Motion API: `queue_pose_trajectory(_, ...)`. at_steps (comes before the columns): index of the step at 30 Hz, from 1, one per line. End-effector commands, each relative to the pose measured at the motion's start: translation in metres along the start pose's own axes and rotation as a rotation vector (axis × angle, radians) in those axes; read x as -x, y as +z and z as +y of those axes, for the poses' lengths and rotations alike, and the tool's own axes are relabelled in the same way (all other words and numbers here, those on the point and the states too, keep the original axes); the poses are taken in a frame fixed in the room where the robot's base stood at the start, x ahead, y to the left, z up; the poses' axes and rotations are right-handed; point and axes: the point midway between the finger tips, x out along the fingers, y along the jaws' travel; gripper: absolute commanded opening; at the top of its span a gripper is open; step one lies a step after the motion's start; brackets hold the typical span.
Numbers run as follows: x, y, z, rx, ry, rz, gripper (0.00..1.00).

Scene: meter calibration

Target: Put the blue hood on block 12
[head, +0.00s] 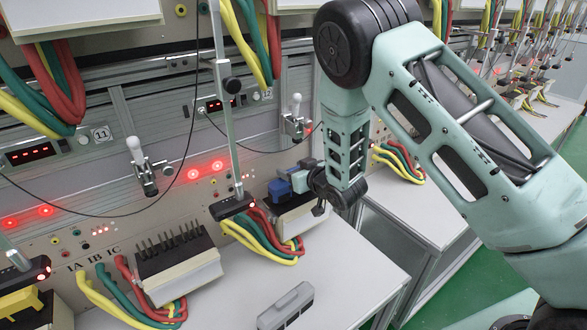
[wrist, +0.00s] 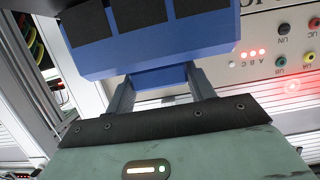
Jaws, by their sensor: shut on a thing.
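The blue hood (head: 279,190) is at the tip of my gripper (head: 308,178) in the head view. In the wrist view the blue hood (wrist: 150,50) fills the upper middle, with dark rectangles on its face, and my two fingers are shut on its narrower blue neck. In the head view the hood is at the top of a cream terminal block (head: 290,222) in the middle, with red, yellow and green cables below. I cannot tell whether it touches that block. No number 12 is clearly readable; the hood and my gripper hide part of the block.
A block with bare black pins (head: 178,262) stands to the left, below the panel marked 11 (head: 101,132). A yellow hood (head: 20,303) is at the far lower left. A grey hood (head: 286,306) lies on the white table. A vertical metal rod (head: 226,120) stands left of the blue hood.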

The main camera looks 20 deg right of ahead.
Motion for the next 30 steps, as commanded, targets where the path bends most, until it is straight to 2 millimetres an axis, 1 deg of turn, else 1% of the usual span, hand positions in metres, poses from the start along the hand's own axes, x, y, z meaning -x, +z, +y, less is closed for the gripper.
queue_pose_trajectory(9, -0.002, 0.001, 0.000, 0.000, 0.000, 0.002, 0.15)
queue_pose_trajectory(13, -0.004, 0.005, 0.000, 0.000, 0.000, 0.002, 0.15)
queue_pose_trajectory(14, -0.003, 0.005, 0.000, 0.000, 0.000, 0.001, 0.57)
queue_pose_trajectory(15, -0.003, 0.004, 0.000, 0.000, 0.000, 0.001, 0.68)
queue_pose_trajectory(16, -0.003, 0.004, 0.000, 0.000, 0.000, 0.001, 0.76)
queue_pose_trajectory(24, -0.003, 0.004, 0.000, 0.000, 0.000, 0.001, 0.76)
queue_pose_trajectory(27, -0.002, 0.000, 0.000, 0.001, 0.000, 0.001, 0.76)
queue_pose_trajectory(29, 0.003, 0.001, 0.000, 0.000, 0.001, 0.001, 0.76)
queue_pose_trajectory(30, 0.009, 0.001, 0.001, -0.001, 0.001, 0.000, 0.76)
